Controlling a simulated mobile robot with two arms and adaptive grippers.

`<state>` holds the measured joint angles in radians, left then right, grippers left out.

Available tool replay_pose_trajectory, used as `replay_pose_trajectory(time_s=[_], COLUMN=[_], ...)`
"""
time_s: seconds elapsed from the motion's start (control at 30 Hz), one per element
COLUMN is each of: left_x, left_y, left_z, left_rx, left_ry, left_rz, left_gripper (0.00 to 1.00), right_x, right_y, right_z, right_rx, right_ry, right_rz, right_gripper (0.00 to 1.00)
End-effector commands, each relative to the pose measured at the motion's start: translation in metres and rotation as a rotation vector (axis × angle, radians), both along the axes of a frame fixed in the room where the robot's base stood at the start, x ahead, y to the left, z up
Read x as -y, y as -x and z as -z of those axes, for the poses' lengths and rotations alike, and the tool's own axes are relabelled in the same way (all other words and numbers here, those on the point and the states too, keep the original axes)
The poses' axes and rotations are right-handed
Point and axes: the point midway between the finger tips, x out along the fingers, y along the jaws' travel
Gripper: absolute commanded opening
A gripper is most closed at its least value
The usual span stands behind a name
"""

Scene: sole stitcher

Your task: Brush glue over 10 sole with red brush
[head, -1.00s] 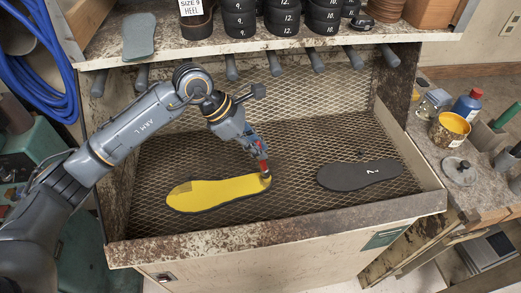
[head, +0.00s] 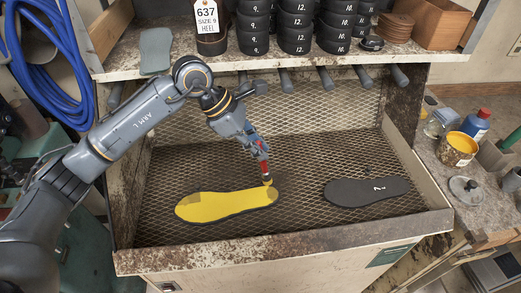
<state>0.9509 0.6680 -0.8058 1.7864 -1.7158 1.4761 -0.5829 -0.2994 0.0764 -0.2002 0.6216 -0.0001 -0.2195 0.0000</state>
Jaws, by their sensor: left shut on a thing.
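A sole (head: 228,204) lies on the mesh floor of the bench tray, mostly covered in yellow glue, with darker patches at its left end and near its right end. My left gripper (head: 257,147) is shut on the red brush (head: 264,168), held tilted with its yellow tip down at the sole's right end. Whether the tip touches the sole is hard to tell. A second, dark sole (head: 366,192) with a small white marking lies to the right, bare of glue. A glue can (head: 457,150) with yellow inside stands on the right side counter. My right gripper is not in view.
The mesh tray has a raised front rim (head: 285,255). A shelf (head: 240,66) above holds stacked black numbered heels (head: 297,31) and a grey sole (head: 155,50). Pegs hang below it. A lid (head: 465,189) and blue bottle (head: 475,124) are on the right counter.

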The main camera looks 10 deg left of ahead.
Motion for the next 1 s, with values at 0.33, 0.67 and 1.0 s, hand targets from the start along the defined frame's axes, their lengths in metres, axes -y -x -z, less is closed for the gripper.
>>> replay_pose_trajectory(time_s=[0.33,0.67,1.0], left_x=[-0.006,-0.006,-0.006], left_y=[-0.001,-0.001,-0.002], left_z=[-0.023,-0.024,-0.046], left_rx=[0.001,0.000,0.002], left_ry=[-0.001,0.000,0.001], left_rz=[-0.003,-0.004,-0.003], left_gripper=[0.00,0.00,0.00], right_x=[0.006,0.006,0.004], right_y=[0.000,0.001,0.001], right_z=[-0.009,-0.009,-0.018], right_rx=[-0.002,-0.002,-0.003], right_ry=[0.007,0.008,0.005], right_rz=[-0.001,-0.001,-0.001], right_gripper=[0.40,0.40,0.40])
